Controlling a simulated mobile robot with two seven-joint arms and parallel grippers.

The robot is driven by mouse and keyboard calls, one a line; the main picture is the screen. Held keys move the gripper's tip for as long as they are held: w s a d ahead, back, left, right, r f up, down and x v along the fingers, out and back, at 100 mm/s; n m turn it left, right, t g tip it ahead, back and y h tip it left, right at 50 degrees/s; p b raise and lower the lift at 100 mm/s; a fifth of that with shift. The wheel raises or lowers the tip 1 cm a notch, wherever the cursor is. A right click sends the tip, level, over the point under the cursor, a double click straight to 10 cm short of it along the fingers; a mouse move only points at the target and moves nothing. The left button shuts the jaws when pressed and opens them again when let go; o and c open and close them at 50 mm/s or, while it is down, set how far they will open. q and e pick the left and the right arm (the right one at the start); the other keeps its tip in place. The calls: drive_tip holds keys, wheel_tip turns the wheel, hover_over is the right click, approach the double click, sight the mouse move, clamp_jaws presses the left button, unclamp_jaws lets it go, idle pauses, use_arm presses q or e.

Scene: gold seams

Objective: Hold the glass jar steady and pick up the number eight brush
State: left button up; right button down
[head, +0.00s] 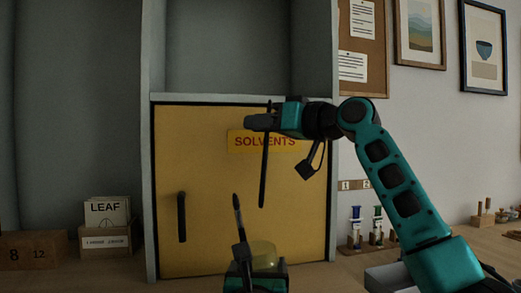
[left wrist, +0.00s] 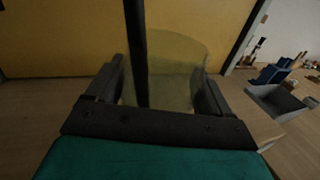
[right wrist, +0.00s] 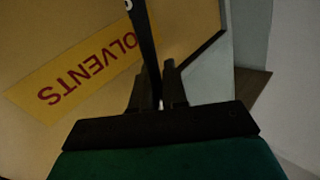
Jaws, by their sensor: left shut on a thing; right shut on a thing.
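My right gripper (head: 258,122) is raised in front of the yellow cabinet door and shut on a dark, slim brush (head: 263,175) that hangs nearly upright. In the right wrist view the brush (right wrist: 146,45) runs between the fingers, with a small pale mark at the top edge, too cut off to read. The glass jar (head: 265,254), yellowish and see-through, stands low in front of the cabinet. My left gripper (head: 256,277) is shut on it, a finger on each side. Another dark brush (head: 239,217) leans up at the jar, apart from the held brush; its lower end is unclear.
The yellow solvents cabinet (head: 215,210) stands close behind both grippers. A leaf card box (head: 105,235) and a numbered wooden block (head: 30,250) are at the left. A small rack (head: 367,240) with blue and green items stands at the right, behind my right arm.

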drive_tip(key=shift+r, duration=0.35)
use_arm(q)
drive_tip(key=o, duration=1.1)
drive_tip(key=s, duration=1.2)
drive_tip(key=shift+a, duration=0.3)
drive_tip(key=shift+d, duration=0.1)
